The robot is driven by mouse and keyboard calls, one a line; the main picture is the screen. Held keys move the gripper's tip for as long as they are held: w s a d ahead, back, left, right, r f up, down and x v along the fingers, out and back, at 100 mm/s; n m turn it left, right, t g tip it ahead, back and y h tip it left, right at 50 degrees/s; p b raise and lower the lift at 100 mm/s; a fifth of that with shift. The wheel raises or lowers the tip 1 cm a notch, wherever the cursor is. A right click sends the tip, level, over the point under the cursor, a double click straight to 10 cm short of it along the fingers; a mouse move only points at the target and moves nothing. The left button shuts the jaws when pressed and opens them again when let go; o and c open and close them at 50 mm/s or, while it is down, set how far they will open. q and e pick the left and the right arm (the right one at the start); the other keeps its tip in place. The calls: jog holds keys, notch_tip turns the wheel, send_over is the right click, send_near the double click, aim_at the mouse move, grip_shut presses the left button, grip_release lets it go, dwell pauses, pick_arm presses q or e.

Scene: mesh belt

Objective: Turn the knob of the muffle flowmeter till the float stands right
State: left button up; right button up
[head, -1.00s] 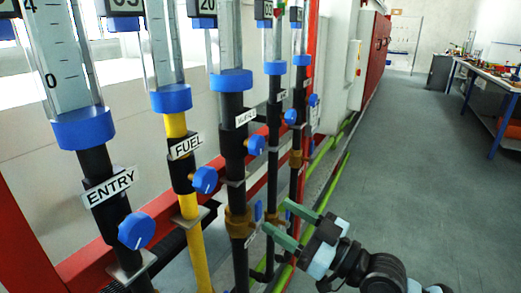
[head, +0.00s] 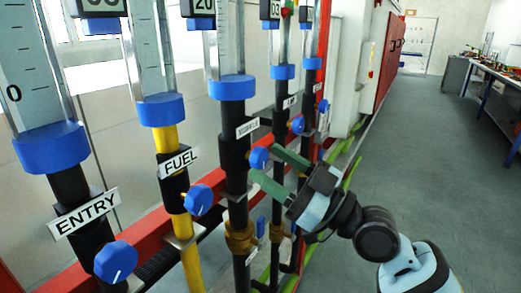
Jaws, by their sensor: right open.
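The muffle flowmeter, third from the left, has a clear tube (head: 230,45) above a blue collar (head: 232,88) and a black pipe. Its small label (head: 247,128) is too blurred to read surely. Its blue knob (head: 258,158) sticks out to the right below the label. My right gripper (head: 265,163) is open, its two green fingers pointing left at the knob. The knob lies at the mouth of the gap between the fingertips; I cannot tell whether they touch it. The tube's top is cut off and I cannot make out the float. My left gripper is not in view.
The entry flowmeter's knob (head: 116,261) and the fuel flowmeter's knob (head: 198,200) stand to the left. More flowmeters with blue knobs (head: 297,125) stand close behind my right gripper. A red frame rail (head: 150,232) runs behind the pipes. The grey floor (head: 440,170) at right is clear.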

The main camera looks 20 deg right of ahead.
aim_at(264, 161)
jog(key=shift+p+x, duration=0.3)
jog(key=shift+x, duration=0.95)
jog(key=shift+w+a+r, duration=0.2)
jog(key=shift+w+a, duration=0.1)
jog(key=shift+w, duration=0.05)
jog(key=c, duration=1)
jog(key=shift+f+n+b, duration=0.15)
jog(key=shift+n+b, duration=0.25)
jog(key=shift+b, duration=0.05)
jog(key=o, duration=1)
